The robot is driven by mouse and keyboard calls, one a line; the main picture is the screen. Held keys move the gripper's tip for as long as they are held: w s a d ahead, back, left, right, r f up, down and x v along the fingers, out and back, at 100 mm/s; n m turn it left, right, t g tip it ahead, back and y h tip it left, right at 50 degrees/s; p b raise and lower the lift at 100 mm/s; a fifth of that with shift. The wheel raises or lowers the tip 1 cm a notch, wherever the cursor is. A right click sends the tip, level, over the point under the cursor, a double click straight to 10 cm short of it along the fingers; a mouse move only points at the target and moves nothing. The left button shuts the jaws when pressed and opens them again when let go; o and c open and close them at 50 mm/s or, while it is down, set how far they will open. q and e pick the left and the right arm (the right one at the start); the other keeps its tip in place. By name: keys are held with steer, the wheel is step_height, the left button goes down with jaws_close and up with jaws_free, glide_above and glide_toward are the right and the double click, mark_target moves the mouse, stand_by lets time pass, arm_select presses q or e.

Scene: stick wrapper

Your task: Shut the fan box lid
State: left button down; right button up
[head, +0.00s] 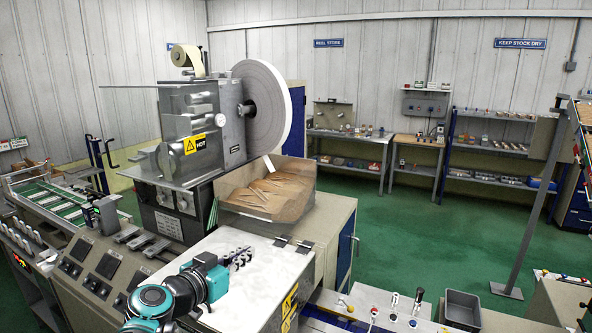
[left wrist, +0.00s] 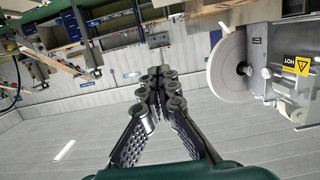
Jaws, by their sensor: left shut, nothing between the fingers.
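The fan box is the low box in front of the wrapping machine, with a yellow and black warning label on its right side. Its pale lid (head: 262,283) looks flat on top, with two dark hinges (head: 282,240) along the far edge. I cannot tell whether a small gap is left under it. My left gripper (head: 240,257) is over the pale lid, pointing right; I cannot tell whether it touches. Its fingers are together and empty, as the left wrist view (left wrist: 158,92) also shows. The lid does not show in the left wrist view. My right gripper is out of view.
The wrapping machine (head: 190,125) with a large white reel (head: 262,105) and a HOT label stands behind. A control panel (head: 100,268) lies left. A grey tray (head: 462,309) is at front right. Green floor is open further right.

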arm_select(q)
steer(key=shift+t, duration=0.3)
steer(key=s+f+b, duration=0.2)
steer(key=f, duration=0.4)
steer(key=s+a+f+b, duration=0.1)
steer(key=s+f+b, duration=0.1)
steer(key=f, duration=0.4)
steer(key=s+a+f+b, duration=0.1)
steer(key=s+f+b, duration=0.1)
steer(key=f+b, duration=0.2)
steer(key=shift+a+f, duration=0.15)
steer(key=shift+f, duration=0.8)
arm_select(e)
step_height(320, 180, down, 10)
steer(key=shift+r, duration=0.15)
arm_select(q)
steer(key=shift+w+r, duration=0.1)
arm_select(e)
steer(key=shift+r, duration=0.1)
